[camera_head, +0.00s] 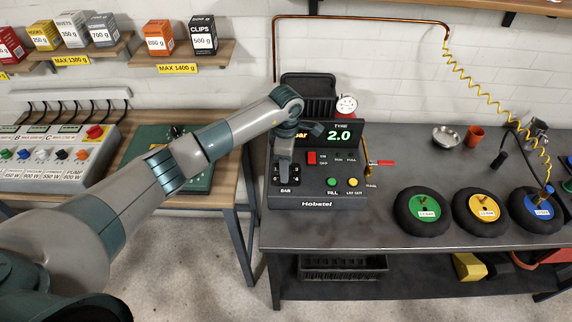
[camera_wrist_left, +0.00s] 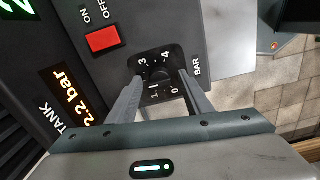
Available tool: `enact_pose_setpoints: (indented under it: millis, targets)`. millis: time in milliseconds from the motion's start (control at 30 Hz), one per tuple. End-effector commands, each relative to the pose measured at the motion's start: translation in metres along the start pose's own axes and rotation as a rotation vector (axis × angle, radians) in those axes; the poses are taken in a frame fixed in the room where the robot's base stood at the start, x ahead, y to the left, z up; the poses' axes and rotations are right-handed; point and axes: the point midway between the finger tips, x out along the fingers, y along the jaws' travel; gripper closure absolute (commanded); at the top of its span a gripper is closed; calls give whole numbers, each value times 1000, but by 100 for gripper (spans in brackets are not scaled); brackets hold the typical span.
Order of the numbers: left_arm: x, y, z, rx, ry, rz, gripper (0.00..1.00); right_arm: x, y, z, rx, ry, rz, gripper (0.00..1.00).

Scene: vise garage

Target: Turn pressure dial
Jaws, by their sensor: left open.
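The pressure dial (camera_wrist_left: 160,90) is a dark knob with numbers and the word BAR, on the front of the dark compressor box (camera_head: 318,203). In the left wrist view my left gripper (camera_wrist_left: 157,85) is open, with its two fingers on either side of the dial; I cannot tell if they touch it. In the head view my left arm comes down over the dial and hides most of it. The display (camera_head: 339,136) reads TYRE 2.0. A tank display (camera_wrist_left: 68,95) reads 2.2 bar. My right gripper is not in view.
A red switch (camera_wrist_left: 103,40) marked ON and OFF sits near the dial. Green and yellow buttons (camera_head: 352,182) are on the panel. Several wheels with coloured hubs (camera_head: 428,201) lie on the grey bench to the right. A red-handled valve (camera_head: 385,163) sticks out beside the box.

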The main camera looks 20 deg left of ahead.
Motion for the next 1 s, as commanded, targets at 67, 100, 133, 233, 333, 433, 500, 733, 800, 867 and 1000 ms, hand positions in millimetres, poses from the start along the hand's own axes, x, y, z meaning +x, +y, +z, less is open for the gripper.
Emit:
enact_pose_setpoints:
  millis: [67,100,133,233,333,433,500,733,800,867,1000]
  targets:
    - [0,0,0,0,0,0,54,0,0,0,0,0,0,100]
    - [0,0,0,0,0,0,54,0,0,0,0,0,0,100]
    - [0,0,0,0,0,0,59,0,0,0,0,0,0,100]
    - [0,0,0,0,0,0,83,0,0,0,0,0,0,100]
    - [0,0,0,0,0,0,95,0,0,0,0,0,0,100]
    - [0,0,0,-1,0,0,95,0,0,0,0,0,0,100]
    - [0,0,0,-6,0,0,95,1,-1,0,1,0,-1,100]
    - [2,0,-1,-63,2,1,95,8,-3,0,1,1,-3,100]
    - [2,0,-1,-95,2,1,95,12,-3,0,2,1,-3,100]
    - [2,0,-1,-128,2,1,95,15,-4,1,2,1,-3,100]
    - [3,0,-1,-220,1,1,95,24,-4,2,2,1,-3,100]
